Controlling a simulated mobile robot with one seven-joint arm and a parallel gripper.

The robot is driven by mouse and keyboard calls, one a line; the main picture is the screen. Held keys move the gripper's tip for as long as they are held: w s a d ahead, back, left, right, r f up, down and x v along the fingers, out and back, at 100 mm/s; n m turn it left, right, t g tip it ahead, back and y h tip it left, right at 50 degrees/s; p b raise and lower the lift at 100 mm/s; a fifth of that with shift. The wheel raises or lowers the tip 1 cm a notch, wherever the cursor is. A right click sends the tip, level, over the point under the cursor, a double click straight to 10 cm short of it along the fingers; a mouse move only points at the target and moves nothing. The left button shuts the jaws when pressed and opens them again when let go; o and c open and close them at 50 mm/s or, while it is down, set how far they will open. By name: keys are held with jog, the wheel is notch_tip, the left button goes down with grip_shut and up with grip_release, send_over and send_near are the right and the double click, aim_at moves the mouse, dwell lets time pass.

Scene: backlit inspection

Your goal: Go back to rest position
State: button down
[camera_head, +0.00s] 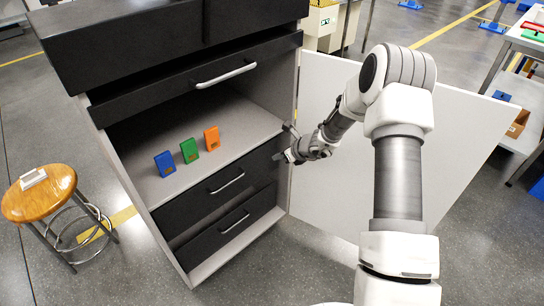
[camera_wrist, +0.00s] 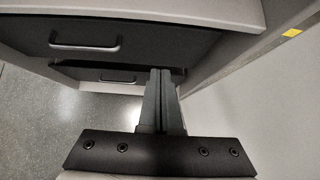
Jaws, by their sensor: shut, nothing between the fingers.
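My gripper (camera_head: 281,157) is in front of the right edge of an open cabinet shelf, near the inner side of the open door. In the wrist view my gripper (camera_wrist: 160,72) has its fingers together and empty, with drawer fronts beyond it. On the cabinet shelf (camera_head: 235,118) stand a blue block (camera_head: 165,164), a green block (camera_head: 188,150) and an orange block (camera_head: 211,139), upright in a row and apart from the gripper.
The white cabinet door (camera_head: 325,185) stands open behind my arm. Two closed dark drawers (camera_head: 222,190) with bar handles sit below the shelf. A round wooden stool (camera_head: 40,200) with a small white object stands at left. A workbench (camera_head: 525,45) is at far right.

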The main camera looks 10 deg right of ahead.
jog(key=shift+s+d+r, duration=0.2)
jog(key=shift+s+r, duration=0.1)
jog(key=shift+r, duration=0.05)
jog(key=s+a+r+n+g, duration=0.1)
jog(key=s+a+r+n, duration=0.1)
jog(key=s+r+n, duration=0.45)
jog(key=s+a+r+n, duration=0.2)
jog(key=s+r+n, duration=0.15)
jog(key=r, duration=0.65)
jog(key=s+a+r+n+g, duration=0.1)
jog(key=s+a+r+n, duration=0.1)
jog(key=s+r+n, duration=0.35)
jog(key=s+d+r+n+h, duration=0.2)
jog(key=s+d+r+n, duration=0.15)
jog(key=s, duration=0.45)
jog(key=s+d+r+n+h, duration=0.1)
jog(key=s+d+r+n, duration=0.15)
jog(key=s+n, duration=0.35)
jog(key=s+d+r+n+h, duration=0.2)
jog(key=s+d+r+n, duration=0.15)
jog(key=s, duration=0.55)
notch_tip(320, 180, up, 19)
jog(key=p, duration=2)
jog(key=shift+w+a+r, duration=0.15)
jog(key=shift+a, duration=0.25)
jog(key=shift+d, duration=0.15)
